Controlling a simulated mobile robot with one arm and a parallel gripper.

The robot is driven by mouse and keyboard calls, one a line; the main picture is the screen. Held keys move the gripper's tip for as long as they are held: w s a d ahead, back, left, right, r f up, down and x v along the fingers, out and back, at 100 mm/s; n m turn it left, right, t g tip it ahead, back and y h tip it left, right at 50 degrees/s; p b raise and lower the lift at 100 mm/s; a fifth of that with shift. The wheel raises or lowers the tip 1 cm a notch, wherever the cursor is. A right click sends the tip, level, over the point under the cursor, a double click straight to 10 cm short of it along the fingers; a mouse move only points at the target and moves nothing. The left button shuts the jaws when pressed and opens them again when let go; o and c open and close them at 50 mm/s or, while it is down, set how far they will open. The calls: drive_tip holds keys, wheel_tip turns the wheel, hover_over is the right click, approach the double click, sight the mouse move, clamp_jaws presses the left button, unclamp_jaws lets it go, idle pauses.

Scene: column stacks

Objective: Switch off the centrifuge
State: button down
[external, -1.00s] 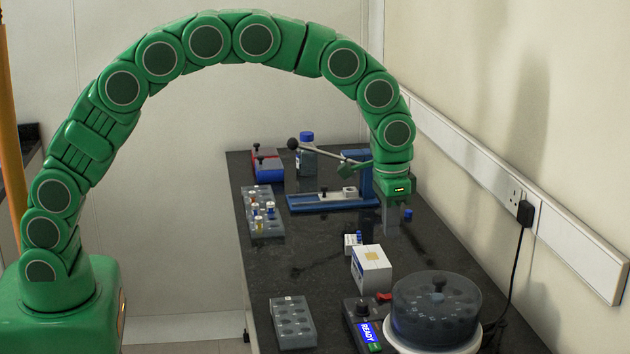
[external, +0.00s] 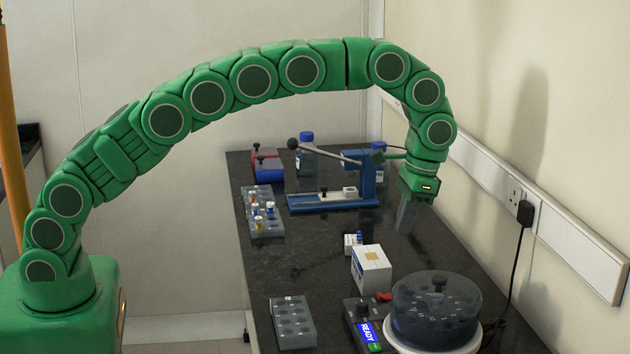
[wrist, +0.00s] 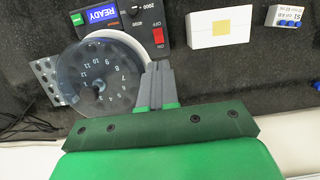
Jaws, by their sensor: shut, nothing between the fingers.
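The centrifuge (external: 437,308) stands at the near right end of the bench, with a dark see-through lid on a white base. Its control panel (external: 361,315) has a lit blue display (wrist: 103,15) reading READY, a black knob and a red rocker switch (wrist: 158,36). The red switch also shows in the external view (external: 384,297). My gripper (external: 401,231) points down over the bench, beyond the white box and the centrifuge. In the wrist view my gripper (wrist: 158,66) has its fingers together and empty, appearing just below the red switch.
A white box (external: 371,268) stands close behind the control panel. A small holder with blue caps (external: 353,242) is behind it. A grey rack (external: 292,322) lies left of the panel. A blue lever press (external: 365,181) stands farther back. The wall and a cable (external: 516,265) are to the right.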

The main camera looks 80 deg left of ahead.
sight(386, 300)
drive_tip(key=shift+f, duration=0.1)
drive_tip(key=x, duration=1.4)
